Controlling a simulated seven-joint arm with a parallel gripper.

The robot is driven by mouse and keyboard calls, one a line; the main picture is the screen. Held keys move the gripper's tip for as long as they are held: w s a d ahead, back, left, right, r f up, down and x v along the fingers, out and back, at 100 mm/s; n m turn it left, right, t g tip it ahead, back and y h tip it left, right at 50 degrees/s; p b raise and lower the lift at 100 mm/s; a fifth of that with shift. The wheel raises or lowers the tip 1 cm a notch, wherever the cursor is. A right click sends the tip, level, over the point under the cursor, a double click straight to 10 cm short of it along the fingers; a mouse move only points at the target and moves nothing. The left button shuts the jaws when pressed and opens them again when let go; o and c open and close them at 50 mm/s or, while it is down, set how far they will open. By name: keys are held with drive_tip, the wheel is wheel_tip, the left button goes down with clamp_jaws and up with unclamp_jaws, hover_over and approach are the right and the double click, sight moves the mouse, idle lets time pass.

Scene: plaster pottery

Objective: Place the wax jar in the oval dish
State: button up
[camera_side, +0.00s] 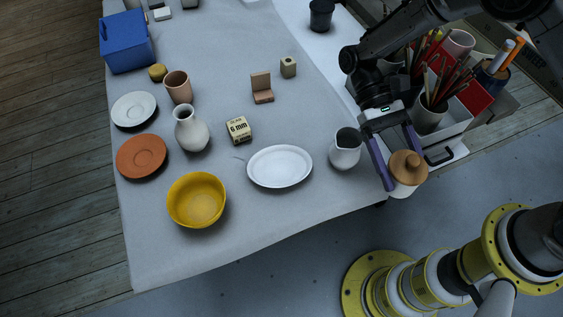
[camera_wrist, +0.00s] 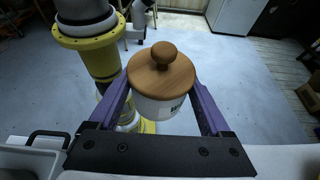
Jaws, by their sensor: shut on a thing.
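The wax jar (camera_side: 404,187) is white with a round wooden lid and knob. My gripper (camera_side: 401,182) is shut on it, with a purple finger on each side, at the right of the side view beyond the table edge. The oval dish (camera_side: 280,167) is white, shallow and empty on the table, left of the jar.
A white pitcher (camera_side: 345,149) stands between the dish and my gripper. A yellow bowl (camera_side: 197,200), a white vase (camera_side: 191,130) and a small labelled box (camera_side: 239,130) stand left of the dish. A holder of brushes (camera_side: 430,112) is behind my gripper. The cloth in front of the dish is clear.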

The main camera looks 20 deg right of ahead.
drive_tip(key=w+a+r+m+t+y, duration=0.6)
drive_tip(key=a+r+m+t+y, duration=0.15)
drive_tip(key=m+y, duration=0.5)
drive_tip(key=t, duration=0.1)
hover_over(282, 168)
drive_tip(key=shift+m, duration=0.35)
wheel_tip(282, 168, down, 15)
drive_tip(key=shift+r, duration=0.15)
drive_tip(key=shift+a+f, duration=0.1)
drive_tip(key=shift+f, duration=1.55)
drive_tip(key=o, duration=1.5)
drive_tip(key=shift+f, duration=0.15)
drive_tip(key=shift+c, duration=0.2)
